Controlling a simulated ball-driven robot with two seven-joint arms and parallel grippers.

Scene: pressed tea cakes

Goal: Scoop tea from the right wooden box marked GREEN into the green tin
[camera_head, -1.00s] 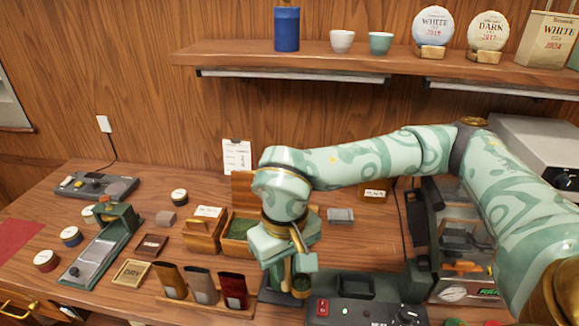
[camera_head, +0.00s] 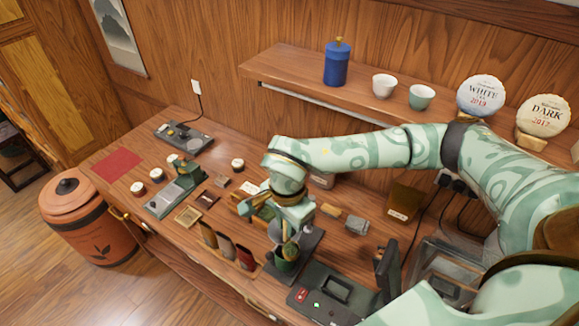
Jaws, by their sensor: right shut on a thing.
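My right gripper (camera_head: 290,226) points down at the middle of the counter. It is shut on a thin tool, seemingly the scoop, whose light wooden part (camera_head: 290,249) shows just below the fingers. The green tin (camera_head: 285,266) stands right under it on a dark plate; I cannot tell whether the tool touches the tin or holds tea. The wooden boxes (camera_head: 239,200) lie behind and left of my gripper, which hides most of the right one; its mark is not readable. My left gripper is out of view.
Several upright packets (camera_head: 226,246) stand left of the tin. A dark device (camera_head: 330,294) with a lit green button is in front right. A grey block (camera_head: 357,225) lies to the right. A shelf (camera_head: 300,85) runs above. A lidded orange bin (camera_head: 90,220) stands on the floor left.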

